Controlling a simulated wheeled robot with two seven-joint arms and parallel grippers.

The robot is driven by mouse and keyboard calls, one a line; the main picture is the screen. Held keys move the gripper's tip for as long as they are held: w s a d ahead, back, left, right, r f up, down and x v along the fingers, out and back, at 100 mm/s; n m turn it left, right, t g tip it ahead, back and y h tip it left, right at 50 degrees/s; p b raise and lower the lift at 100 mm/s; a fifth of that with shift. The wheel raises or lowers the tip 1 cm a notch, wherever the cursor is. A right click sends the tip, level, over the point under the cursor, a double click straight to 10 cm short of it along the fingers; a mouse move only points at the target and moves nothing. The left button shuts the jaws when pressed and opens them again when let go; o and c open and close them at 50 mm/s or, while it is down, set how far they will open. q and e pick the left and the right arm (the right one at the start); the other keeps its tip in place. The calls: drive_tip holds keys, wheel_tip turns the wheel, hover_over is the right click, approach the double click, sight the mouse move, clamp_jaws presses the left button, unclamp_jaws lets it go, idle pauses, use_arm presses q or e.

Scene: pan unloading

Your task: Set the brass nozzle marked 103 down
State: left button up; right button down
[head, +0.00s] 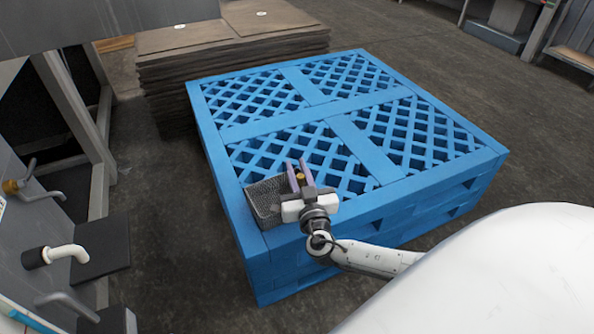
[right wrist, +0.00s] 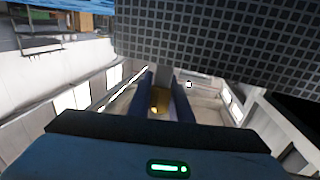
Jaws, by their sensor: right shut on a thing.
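My right gripper (head: 298,167) is over the near left corner of the blue pallet (head: 262,130), beside a dark mesh pan (head: 266,203). In the right wrist view the gripper (right wrist: 161,88) is shut on a small brass piece, the nozzle (right wrist: 160,101), held between its two dark fingers. The marking on the nozzle cannot be read. In the head view the fingers hide the nozzle. The mesh pan also fills the top of the right wrist view (right wrist: 225,30). My left gripper is not in view.
A stack of brown sheets (head: 225,60) stands behind the pallet at the left. A grey machine with white and grey pipes (head: 65,253) is at the left edge. The rest of the slatted pallet top is clear, with many openings in it.

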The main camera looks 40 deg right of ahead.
sight(301, 183)
drive_tip(key=shift+f, duration=0.6)
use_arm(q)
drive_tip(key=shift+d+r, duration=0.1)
use_arm(e)
drive_tip(key=c, duration=1.6)
unclamp_jaws()
drive_tip(key=shift+r, duration=0.2)
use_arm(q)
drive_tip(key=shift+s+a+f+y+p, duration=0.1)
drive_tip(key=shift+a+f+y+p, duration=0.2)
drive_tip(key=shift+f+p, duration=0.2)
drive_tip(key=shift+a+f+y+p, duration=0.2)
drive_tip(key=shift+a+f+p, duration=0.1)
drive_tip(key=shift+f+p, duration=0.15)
use_arm(e)
drive_tip(key=shift+r+v, duration=0.15)
drive_tip(key=shift+v, duration=1.85)
drive_tip(key=shift+r+v, duration=0.15)
drive_tip(key=shift+v, duration=1.9)
drive_tip(key=shift+r+v, duration=0.15)
drive_tip(key=shift+v, duration=1.85)
